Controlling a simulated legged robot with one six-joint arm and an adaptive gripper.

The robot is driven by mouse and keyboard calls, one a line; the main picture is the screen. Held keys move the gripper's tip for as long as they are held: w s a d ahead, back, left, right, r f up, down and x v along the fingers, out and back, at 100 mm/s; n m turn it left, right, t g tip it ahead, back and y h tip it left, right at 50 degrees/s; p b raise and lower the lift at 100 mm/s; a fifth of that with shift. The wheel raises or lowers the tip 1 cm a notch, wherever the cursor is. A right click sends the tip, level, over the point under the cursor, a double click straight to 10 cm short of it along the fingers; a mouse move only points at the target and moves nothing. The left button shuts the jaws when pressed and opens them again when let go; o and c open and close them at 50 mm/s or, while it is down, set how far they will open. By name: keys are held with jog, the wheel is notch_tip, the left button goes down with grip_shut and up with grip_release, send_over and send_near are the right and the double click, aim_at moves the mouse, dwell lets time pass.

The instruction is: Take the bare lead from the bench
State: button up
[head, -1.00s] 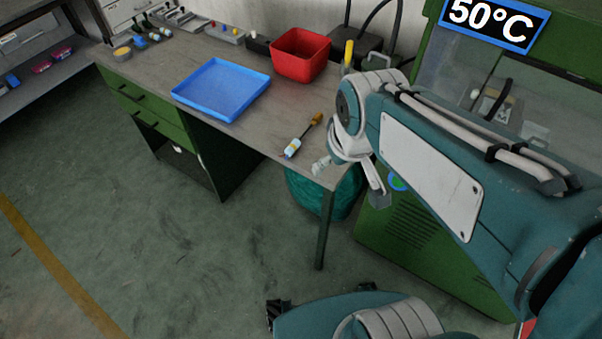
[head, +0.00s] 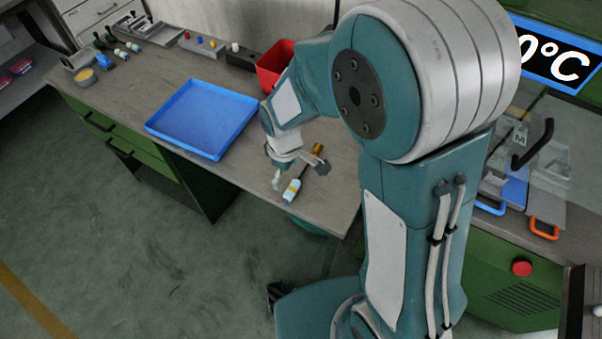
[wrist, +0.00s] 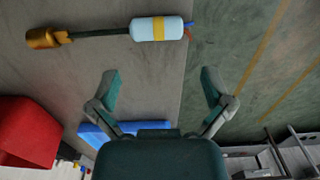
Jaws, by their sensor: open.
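The bare lead (head: 292,190) lies on the grey bench (head: 345,190) near its front edge. It has a brass-coloured end, a short dark cable and a pale-blue body with a yellow band. In the wrist view the lead (wrist: 157,29) lies across the top, with red and blue wire ends by the bench edge. My gripper (head: 298,172) is above the bench at the lead, partly covering it in the head view. In the wrist view my gripper (wrist: 160,75) is open and empty, its fingers apart and short of the lead in the picture.
A blue tray (head: 165,133) lies on the bench left of my gripper. A red bin (head: 270,72) stands behind, partly hidden by my arm. Small parts and racks line the back. A green machine (head: 490,275) with a temperature sign (head: 560,62) stands right.

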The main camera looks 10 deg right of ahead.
aim_at(288, 187)
jog(key=f, duration=0.6)
jog(key=shift+w+d+f, duration=0.1)
jog(key=shift+w+f, duration=0.1)
jog(key=c, duration=0.9)
